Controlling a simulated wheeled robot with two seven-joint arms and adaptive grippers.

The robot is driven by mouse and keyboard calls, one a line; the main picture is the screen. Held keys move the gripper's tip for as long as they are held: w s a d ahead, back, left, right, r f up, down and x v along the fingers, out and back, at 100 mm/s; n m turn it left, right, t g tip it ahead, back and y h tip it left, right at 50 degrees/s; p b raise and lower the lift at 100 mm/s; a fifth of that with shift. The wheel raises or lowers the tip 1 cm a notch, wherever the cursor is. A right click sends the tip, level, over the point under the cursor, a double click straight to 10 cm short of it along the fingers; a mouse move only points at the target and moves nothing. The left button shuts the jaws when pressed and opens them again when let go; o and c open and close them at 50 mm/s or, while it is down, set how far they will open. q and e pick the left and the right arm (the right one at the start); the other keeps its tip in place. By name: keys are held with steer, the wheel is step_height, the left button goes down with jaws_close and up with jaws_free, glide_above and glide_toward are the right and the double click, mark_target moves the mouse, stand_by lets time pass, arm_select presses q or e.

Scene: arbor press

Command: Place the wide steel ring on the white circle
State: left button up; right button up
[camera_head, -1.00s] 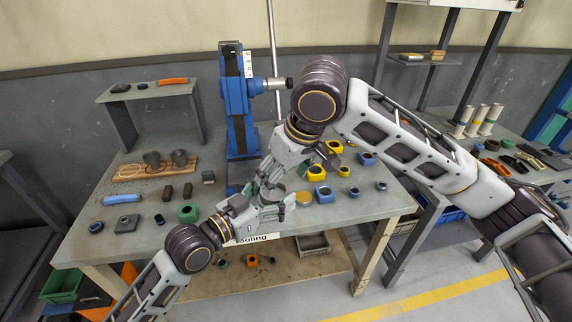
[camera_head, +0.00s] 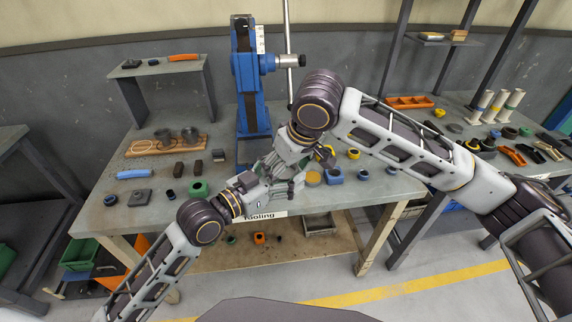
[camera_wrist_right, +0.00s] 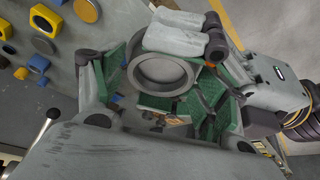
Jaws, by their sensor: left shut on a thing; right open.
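The wide steel ring (camera_wrist_right: 160,91) is a grey hoop near the middle of the right wrist view, with its opening facing that camera. My left gripper (camera_head: 284,188) is shut on it, above the table's front edge. My right gripper (camera_head: 286,167) is open, close above and behind the left one, with its green-padded fingers around the ring area. Whether its pads touch the ring cannot be told. In the head view the two grippers largely hide the ring.
The blue arbor press (camera_head: 250,85) stands behind the grippers. Blue and yellow blocks lie on the table to their right, a green block (camera_head: 198,188) to their left. A wooden board (camera_head: 165,147) holds two grey cylinders. The right bench (camera_head: 470,125) carries white cylinders and trays.

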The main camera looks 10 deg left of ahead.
steer(key=c, duration=0.9)
arm_select(q)
steer(key=o, duration=1.3)
arm_select(e)
steer(key=shift+c, duration=1)
